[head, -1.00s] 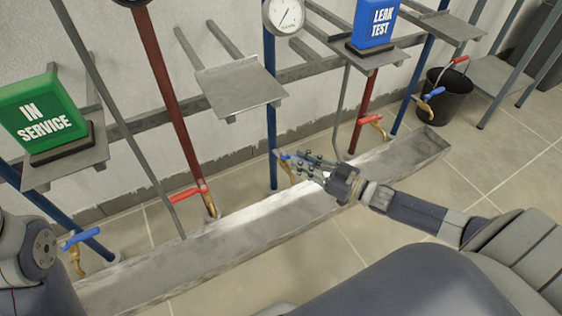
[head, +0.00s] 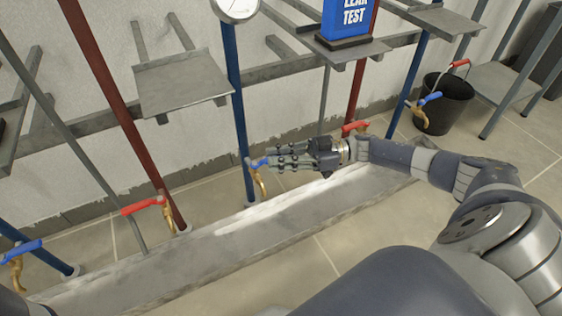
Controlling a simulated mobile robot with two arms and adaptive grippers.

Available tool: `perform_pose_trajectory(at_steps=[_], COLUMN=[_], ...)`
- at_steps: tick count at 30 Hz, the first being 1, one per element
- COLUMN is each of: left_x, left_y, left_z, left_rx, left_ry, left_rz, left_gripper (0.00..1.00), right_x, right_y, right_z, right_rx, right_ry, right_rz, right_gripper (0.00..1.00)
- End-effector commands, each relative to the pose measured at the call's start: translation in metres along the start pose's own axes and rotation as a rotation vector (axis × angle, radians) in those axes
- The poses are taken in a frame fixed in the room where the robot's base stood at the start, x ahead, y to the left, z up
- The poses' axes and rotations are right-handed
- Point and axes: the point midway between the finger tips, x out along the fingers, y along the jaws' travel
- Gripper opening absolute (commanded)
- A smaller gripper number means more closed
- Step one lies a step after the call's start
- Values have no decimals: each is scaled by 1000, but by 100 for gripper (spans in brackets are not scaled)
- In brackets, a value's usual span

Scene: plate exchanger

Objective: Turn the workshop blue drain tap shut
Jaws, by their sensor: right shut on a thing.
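A blue-handled brass tap (head: 259,164) sits at the foot of the middle blue pipe (head: 238,110), above the metal trough. My right gripper (head: 276,160) reaches in from the right and is shut on the blue handle. Its fingers cover much of the handle, so the handle's exact angle is hard to tell. Another blue-handled tap (head: 20,250) is at the far left, and one (head: 428,99) is at the right near the bucket. No label reading workshop shows. My left gripper is not in view.
Red-handled taps stand left (head: 143,204) and right (head: 354,127) of the gripped tap. The long trough (head: 190,250) runs beneath. A blue LEAK TEST sign (head: 349,18) stands on a shelf. A black bucket (head: 445,105) stands at right. The floor in front is clear.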

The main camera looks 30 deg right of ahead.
Motion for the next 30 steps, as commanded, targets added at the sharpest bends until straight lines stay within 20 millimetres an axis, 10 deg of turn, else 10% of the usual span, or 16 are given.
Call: perform_pose_trajectory(at_steps=[19,20,22,30], left_x=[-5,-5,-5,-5], left_y=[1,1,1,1], left_z=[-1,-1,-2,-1], left_rx=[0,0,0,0], left_ry=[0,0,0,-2], left_rz=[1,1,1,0], left_gripper=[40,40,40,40], right_x=[3,3,3,2], right_y=[2,2,2,1], right_z=[-1,-1,-1,0], right_rx=[-2,-3,-2,-1], right_ry=[1,1,1,1], right_rz=[-32,-32,-32,-35], right_gripper=[0,24,38,38])
